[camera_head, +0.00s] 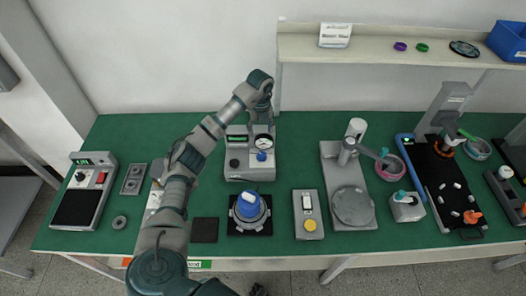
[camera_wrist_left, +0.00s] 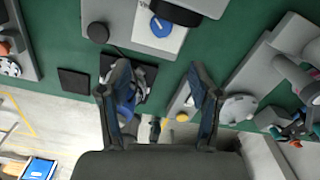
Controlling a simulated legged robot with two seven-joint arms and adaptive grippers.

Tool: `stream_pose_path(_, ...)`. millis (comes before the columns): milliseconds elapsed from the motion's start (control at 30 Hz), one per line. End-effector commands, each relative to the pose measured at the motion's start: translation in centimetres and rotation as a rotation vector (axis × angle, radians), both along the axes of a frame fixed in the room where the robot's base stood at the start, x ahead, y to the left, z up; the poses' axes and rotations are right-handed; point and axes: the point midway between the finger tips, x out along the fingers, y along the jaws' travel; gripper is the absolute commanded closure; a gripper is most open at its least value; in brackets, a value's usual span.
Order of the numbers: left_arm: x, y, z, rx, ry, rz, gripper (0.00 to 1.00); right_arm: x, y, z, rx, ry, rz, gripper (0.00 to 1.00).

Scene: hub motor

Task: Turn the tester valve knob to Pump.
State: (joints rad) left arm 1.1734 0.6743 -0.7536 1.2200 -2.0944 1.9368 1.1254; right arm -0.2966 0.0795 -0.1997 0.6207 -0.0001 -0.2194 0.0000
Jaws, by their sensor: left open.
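The tester (camera_head: 237,160) is a grey box with a round gauge (camera_head: 263,141), a small display and a blue valve knob (camera_head: 262,156) on its front right. In the left wrist view the tester (camera_wrist_left: 137,22) is at the top edge, with the blue knob (camera_wrist_left: 160,27) on a white panel. The knob's pointing direction and labels are too small to read. My left gripper (camera_head: 265,110) is above and behind the tester, apart from the knob. In the wrist view its two fingers (camera_wrist_left: 163,88) are spread and empty.
A blue-topped round part (camera_head: 248,205) sits on a black mat in front of the tester. A switch box (camera_head: 309,225) and a press stand (camera_head: 352,207) are to the right. A scale-like device (camera_head: 85,195) is at left. A shelf (camera_head: 385,50) runs behind the right half.

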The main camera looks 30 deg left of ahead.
Motion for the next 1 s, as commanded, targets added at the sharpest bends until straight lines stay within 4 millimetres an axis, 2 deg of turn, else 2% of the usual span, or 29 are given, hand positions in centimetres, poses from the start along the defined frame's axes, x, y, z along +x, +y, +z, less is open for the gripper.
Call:
stream_pose_path(100,0.1,-0.1,-3.1,0.0,0.008,0.001,0.37,-1.9,-0.1,0.1,-0.002,0.027,0.0,0.6)
stream_pose_path(200,0.2,-0.1,-5.6,-0.002,0.008,-0.001,0.37,-2.2,-0.1,0.1,-0.003,0.031,0.0,0.6)
stream_pose_path(500,0.1,-0.1,-12.0,-0.002,0.005,-0.001,0.37,0.8,0.1,0.4,0.002,-0.012,0.0,0.6)
stream_pose_path(700,0.2,-0.1,-14.2,-0.002,0.002,0.0,0.37,0.5,0.0,0.4,0.001,-0.008,0.0,0.6)
stream_pose_path(1000,0.2,-0.1,-14.6,-0.001,0.002,-0.001,0.37,-0.6,0.0,0.3,-0.001,0.008,0.0,0.6)
